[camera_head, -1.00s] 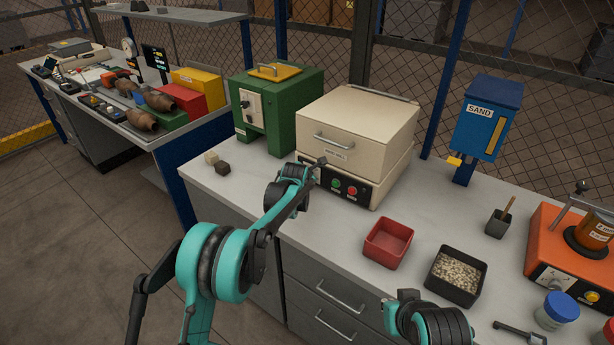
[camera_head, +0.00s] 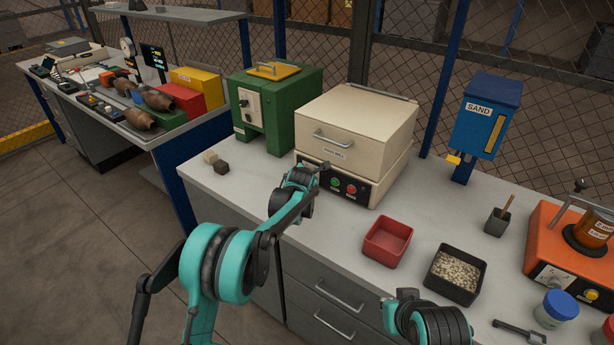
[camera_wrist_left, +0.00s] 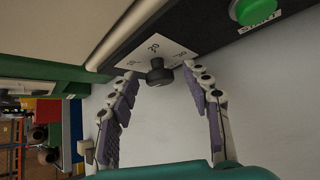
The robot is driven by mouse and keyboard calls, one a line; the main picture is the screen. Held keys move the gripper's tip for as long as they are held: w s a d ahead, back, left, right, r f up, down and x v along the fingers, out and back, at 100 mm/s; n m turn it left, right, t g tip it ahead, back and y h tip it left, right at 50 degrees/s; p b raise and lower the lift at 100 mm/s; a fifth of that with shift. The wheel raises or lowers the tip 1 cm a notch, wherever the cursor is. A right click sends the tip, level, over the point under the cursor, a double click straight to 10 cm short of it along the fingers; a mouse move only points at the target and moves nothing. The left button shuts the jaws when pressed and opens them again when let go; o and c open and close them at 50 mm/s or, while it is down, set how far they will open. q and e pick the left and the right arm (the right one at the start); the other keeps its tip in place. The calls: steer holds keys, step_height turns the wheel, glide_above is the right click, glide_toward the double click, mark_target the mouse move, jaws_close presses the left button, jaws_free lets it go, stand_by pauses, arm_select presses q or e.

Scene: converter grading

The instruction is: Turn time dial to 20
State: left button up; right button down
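The black time dial (camera_wrist_left: 158,72) is on a white plate marked 10, 20 and 30 in the left wrist view, below the 20. Which mark it points at is unclear. My left gripper (camera_wrist_left: 163,80) is open, with one finger on each side of the dial and visible gaps. In the head view my left wrist is at the left end of the cream mill's (camera_head: 352,130) black panel, and hides the dial. My right arm (camera_head: 425,318) shows at the bottom edge; its fingers cannot be made out.
A green button (camera_head: 334,183) and a red button (camera_head: 351,189) sit right of the dial. The green machine (camera_head: 275,112) stands left of the mill. A red tray (camera_head: 388,242) and a black tray of pale grains (camera_head: 454,275) lie in front.

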arm_select(q)
steer(key=v, duration=1.2)
